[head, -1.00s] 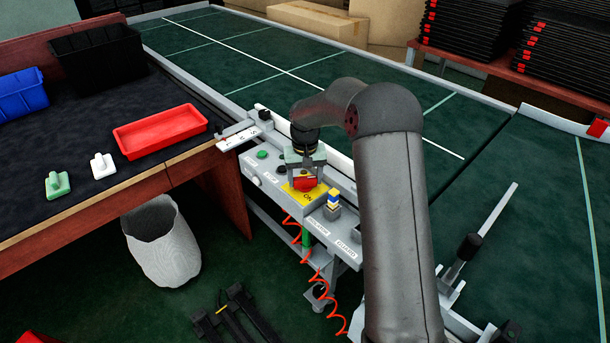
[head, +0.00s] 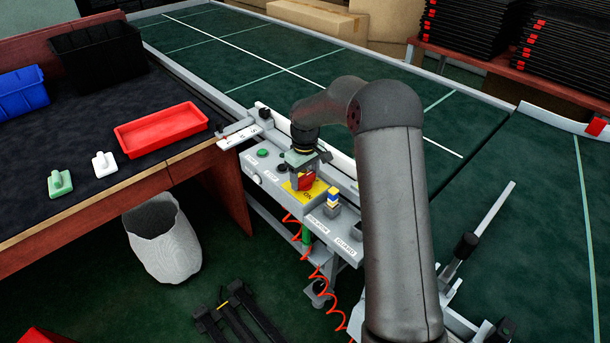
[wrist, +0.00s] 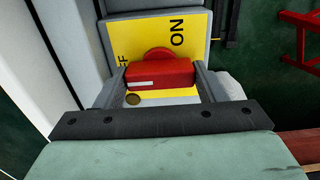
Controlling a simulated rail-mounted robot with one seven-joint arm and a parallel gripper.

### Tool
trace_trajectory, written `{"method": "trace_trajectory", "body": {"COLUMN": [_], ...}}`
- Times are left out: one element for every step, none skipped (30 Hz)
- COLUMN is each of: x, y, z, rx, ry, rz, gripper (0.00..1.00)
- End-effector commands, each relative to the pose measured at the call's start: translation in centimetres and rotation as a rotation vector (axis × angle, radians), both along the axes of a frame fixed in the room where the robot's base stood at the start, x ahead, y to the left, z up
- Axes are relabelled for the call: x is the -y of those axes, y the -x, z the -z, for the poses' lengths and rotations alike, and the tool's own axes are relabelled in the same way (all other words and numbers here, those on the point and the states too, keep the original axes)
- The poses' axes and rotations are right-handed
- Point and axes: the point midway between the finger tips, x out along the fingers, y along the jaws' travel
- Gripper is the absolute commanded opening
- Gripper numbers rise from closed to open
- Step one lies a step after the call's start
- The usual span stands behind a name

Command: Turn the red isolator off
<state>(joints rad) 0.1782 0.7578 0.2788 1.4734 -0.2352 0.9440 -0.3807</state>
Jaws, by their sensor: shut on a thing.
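The red isolator (head: 307,182) is a red handle on a yellow plate (head: 291,191), set on the grey control panel. In the wrist view the isolator handle (wrist: 160,74) lies between both fingers of my gripper (wrist: 162,78), which is shut on it. The word ON and part of a second word show on the yellow plate (wrist: 200,45). A pale bar on the handle lies level across the wrist picture. In the head view my gripper (head: 308,172) is over the panel and partly hides the isolator.
A green button (head: 263,153) sits on the panel to the left. A red coiled cable (head: 318,268) hangs below. The workbench with a red tray (head: 160,130) is at left.

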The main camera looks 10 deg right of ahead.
Motion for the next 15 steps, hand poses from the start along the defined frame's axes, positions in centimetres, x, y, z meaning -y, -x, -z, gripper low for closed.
{"method": "trace_trajectory", "body": {"x": [-0.04,-0.05,-0.05,-0.05,-0.04,-0.04,-0.04,-0.04,-0.04,-0.04,-0.04,-0.04,-0.04,-0.04,-0.04], "y": [-0.09,-0.09,-0.09,-0.09,-0.09,-0.09,-0.09,-0.09,-0.09,-0.09,-0.09,-0.09,-0.09,-0.08,-0.08], "z": [-0.12,-0.12,-0.11,-0.11,-0.11,-0.11,-0.11,-0.11,-0.11,-0.11,-0.11,-0.11,-0.11,-0.11,-0.10], "rx": [0.003,0.003,0.003,0.004,0.004,0.004,0.004,0.004,0.004,0.004,0.004,0.004,0.004,0.004,0.003], "ry": [-0.001,-0.001,-0.001,0.000,0.000,0.000,0.000,0.000,0.000,0.000,0.000,0.000,0.000,0.000,0.001], "rz": [-0.008,-0.010,-0.011,-0.012,-0.013,-0.013,-0.013,-0.013,-0.013,-0.013,-0.013,-0.013,-0.013,-0.013,-0.013], "gripper": [0.41,0.41,0.41,0.41,0.41,0.41,0.41,0.41,0.41,0.41,0.41,0.41,0.67,0.75,0.85]}}
